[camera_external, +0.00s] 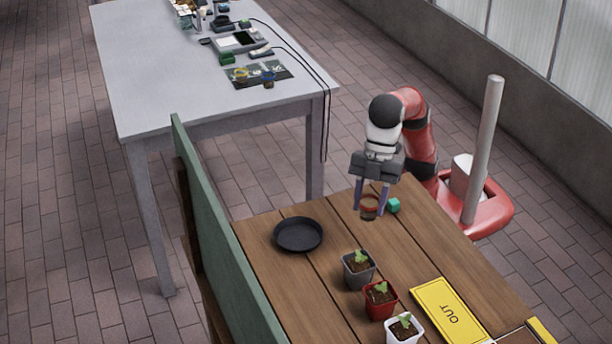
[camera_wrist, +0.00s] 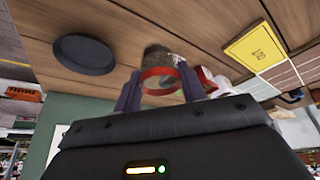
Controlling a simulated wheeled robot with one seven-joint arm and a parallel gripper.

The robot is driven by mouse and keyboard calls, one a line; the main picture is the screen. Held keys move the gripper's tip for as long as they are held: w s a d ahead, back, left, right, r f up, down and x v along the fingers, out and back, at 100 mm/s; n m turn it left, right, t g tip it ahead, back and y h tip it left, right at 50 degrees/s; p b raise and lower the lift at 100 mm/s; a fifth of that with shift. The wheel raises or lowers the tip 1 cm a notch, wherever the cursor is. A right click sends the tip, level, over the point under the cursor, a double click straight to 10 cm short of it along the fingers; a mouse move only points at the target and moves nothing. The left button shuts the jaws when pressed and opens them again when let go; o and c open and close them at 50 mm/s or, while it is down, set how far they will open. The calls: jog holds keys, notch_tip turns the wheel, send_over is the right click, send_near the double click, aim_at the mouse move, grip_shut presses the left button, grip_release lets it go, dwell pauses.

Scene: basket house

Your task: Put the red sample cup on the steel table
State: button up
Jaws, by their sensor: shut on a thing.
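The red sample cup (camera_external: 369,207) is a small clear cup with a red band. It is between the two fingers of my gripper (camera_external: 371,198), which is shut on it and points down over the wooden table. I cannot tell whether the cup's base touches the wood. In the wrist view the red ring of the cup (camera_wrist: 158,71) shows between the fingertips of my gripper (camera_wrist: 160,88). The steel table (camera_external: 160,80) is the long grey table at the upper left, apart from the wooden one, with its near part bare.
Tools and cables occupy the steel table's far and right parts.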

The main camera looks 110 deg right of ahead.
jog(key=shift+f+b, duration=0.65)
jog(key=shift+f, duration=3.6)
jog(key=shift+d+f, duration=0.1)
jog(key=shift+f, duration=0.1)
jog(key=o, duration=1)
jog(key=shift+c, duration=0.2)
jog(key=shift+f+b, duration=0.1)
jog(key=shift+b, duration=0.3)
jog(key=p+v, duration=0.1)
jog(key=v, duration=0.7)
